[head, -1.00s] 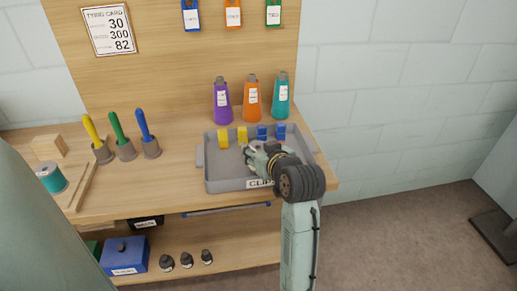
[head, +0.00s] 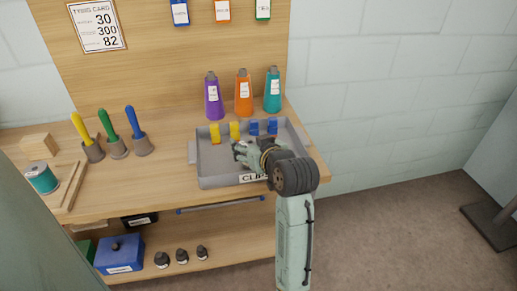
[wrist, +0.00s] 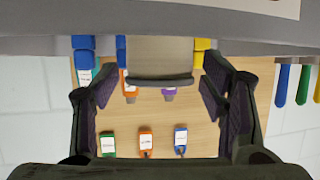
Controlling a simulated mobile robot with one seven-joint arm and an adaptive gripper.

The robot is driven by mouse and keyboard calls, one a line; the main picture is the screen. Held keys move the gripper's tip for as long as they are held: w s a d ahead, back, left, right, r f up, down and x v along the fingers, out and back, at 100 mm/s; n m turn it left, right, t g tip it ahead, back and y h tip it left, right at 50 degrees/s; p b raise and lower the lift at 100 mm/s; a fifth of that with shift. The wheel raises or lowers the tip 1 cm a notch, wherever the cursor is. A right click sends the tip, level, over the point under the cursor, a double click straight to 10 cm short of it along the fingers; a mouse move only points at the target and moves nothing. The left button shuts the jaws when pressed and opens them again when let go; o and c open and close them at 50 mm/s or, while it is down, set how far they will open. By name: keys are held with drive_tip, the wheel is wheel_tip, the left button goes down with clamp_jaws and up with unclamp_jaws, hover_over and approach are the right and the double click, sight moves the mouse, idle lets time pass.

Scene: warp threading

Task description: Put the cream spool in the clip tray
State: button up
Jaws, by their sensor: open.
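The clip tray (head: 205,182) is a shallow grey tray on the bench, with two yellow and two blue clips along its back. My gripper (head: 240,151) reaches into the tray from the front right. In the wrist view, which is upside down, my gripper (wrist: 160,82) is open. A dull beige-grey cylinder with a darker rim, apparently the cream spool (wrist: 160,58), stands between the fingers, with a gap on each side. Its lower end is hidden behind the tray's front wall. In the head view my gripper and arm hide the spool.
Purple (head: 213,97), orange (head: 243,95) and teal (head: 272,92) cones stand behind the tray. Several handled tools in grey holders (head: 118,148), a teal spool (head: 42,178) and a wood block (head: 38,146) are on the left. A blue box (head: 120,255) sits on the lower shelf.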

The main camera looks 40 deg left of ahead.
drive_tip(key=b+v, duration=1.1)
drive_tip(key=shift+d, duration=0.25)
